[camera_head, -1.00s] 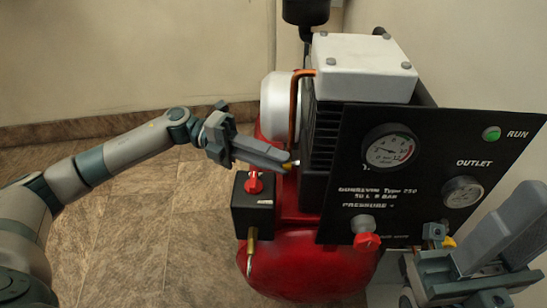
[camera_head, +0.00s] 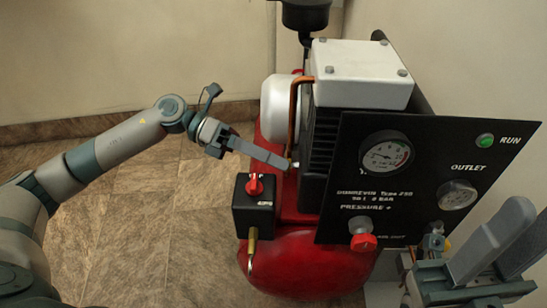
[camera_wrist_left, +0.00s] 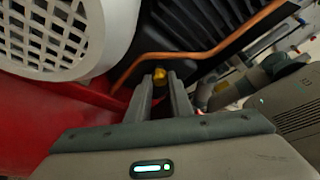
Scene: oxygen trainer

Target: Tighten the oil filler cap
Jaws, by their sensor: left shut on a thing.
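The oil filler cap (camera_wrist_left: 160,76) is a small yellow cap low on the compressor, in the left wrist view beside the black finned block. My left gripper (camera_wrist_left: 160,88) has its two fingertips on either side of the cap and is shut on it. In the head view the left gripper (camera_head: 288,164) reaches in from the left to the base of the finned block, and its fingers hide most of the cap. My right gripper (camera_head: 482,248) is at the lower right, in front of the panel; its jaw gap is not clear.
The compressor has a red tank (camera_head: 310,268), a black panel with gauges (camera_head: 386,155) and a red outlet knob (camera_head: 362,242). A black switch box (camera_head: 254,206) stands just below the left gripper. A copper pipe (camera_wrist_left: 210,50) runs close above the fingers. Floor at left is clear.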

